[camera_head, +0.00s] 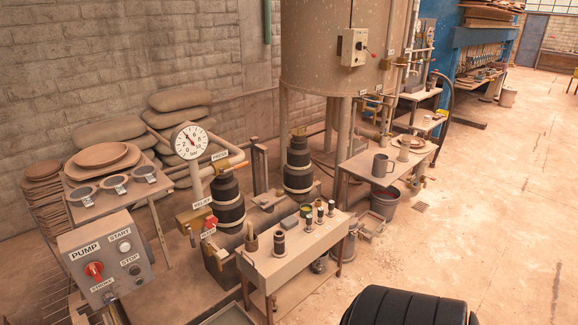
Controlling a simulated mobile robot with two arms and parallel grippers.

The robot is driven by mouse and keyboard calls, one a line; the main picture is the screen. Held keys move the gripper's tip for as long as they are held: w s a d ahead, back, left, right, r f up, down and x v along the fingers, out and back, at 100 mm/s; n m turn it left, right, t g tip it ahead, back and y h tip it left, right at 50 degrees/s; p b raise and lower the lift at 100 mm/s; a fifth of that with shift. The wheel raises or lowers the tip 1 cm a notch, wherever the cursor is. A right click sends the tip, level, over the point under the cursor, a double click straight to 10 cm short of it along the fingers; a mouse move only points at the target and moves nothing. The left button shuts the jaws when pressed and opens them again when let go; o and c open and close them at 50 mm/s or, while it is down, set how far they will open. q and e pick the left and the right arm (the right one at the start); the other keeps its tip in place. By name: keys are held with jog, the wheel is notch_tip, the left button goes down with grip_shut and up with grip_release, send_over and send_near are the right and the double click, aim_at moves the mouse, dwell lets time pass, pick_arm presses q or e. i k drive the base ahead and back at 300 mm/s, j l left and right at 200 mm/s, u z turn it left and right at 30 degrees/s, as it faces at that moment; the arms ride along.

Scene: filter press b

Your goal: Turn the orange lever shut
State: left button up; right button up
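Whether either is open or shut cannot be told. Neither of my grippers is in view.
A pump control box (106,258) with a red knob stands at the lower left. A pressure gauge (191,141) stands behind it. A bench (290,246) with small bottles is at centre, a large tank (330,45) behind. Open floor (490,210) lies to the right.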

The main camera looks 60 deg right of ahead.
aim_at(244, 164)
jog(key=i+l+z, duration=0.15)
jog(key=z, duration=0.25)
jog(key=i+l+z, duration=0.2)
jog(key=z, duration=0.15)
jog(key=i+l+z, duration=0.2)
jog(key=z, duration=0.2)
jog(key=i+z, duration=0.2)
jog(key=z, duration=0.2)
jog(key=i+l, duration=0.1)
jog(key=i, duration=0.2)
jog(key=u, duration=0.05)
